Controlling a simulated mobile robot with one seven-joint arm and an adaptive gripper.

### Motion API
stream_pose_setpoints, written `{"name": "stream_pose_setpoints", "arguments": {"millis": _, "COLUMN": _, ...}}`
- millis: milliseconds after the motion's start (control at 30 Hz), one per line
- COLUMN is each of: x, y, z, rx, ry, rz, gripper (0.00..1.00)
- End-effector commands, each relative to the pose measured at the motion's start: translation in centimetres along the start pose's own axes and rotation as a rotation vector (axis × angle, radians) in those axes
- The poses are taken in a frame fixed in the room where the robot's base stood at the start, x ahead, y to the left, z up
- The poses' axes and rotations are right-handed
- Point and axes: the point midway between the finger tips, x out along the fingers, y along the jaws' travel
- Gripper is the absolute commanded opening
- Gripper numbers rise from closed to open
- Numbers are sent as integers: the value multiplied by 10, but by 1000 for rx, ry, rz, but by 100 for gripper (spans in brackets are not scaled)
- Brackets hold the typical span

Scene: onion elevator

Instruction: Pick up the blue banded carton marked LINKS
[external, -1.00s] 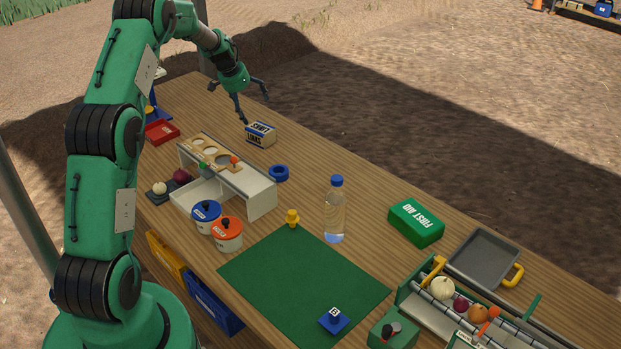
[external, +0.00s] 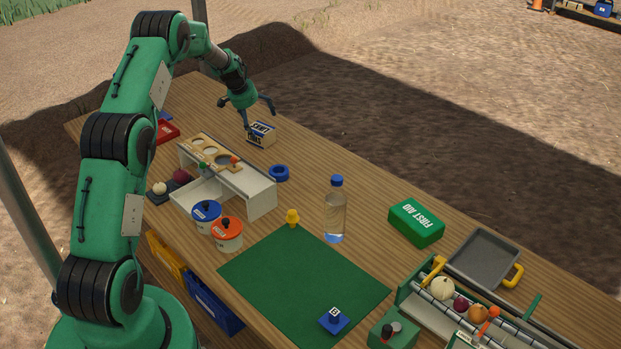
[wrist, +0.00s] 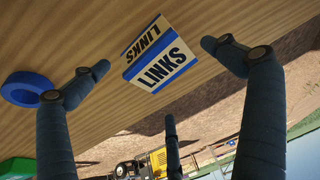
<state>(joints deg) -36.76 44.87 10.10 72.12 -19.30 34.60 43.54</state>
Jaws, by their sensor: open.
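The carton marked LINKS (external: 261,133) is cream with blue bands and dark lettering. It stands upright on the wooden table, near the far edge. In the wrist view the carton (wrist: 160,58) shows two lettered faces and lies ahead of and between the spread fingers. My gripper (external: 258,112) is open and empty, just above the carton in the external view. One finger passes close to the carton's left side there; I cannot tell whether it touches. In the wrist view my gripper (wrist: 165,65) shows its fingers wide apart with a gap to the carton.
A blue ring (external: 279,173) lies just right of the carton. A water bottle (external: 335,212) stands farther right.

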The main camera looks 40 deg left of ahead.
Motion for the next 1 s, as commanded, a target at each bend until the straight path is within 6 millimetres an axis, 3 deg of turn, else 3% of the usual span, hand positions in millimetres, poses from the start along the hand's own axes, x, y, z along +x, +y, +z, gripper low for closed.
{"name": "stream_pose_setpoints", "arguments": {"millis": 367, "x": 3, "y": 0, "z": 0, "rx": 0, "ry": 0, "rz": 0, "gripper": 100}}
{"name": "stream_pose_setpoints", "arguments": {"millis": 800, "x": 44, "y": -2, "z": 0, "rx": 1, "ry": 0, "rz": 0, "gripper": 100}}
{"name": "stream_pose_setpoints", "arguments": {"millis": 1000, "x": 52, "y": -2, "z": -1, "rx": 0, "ry": 1, "rz": 0, "gripper": 100}}
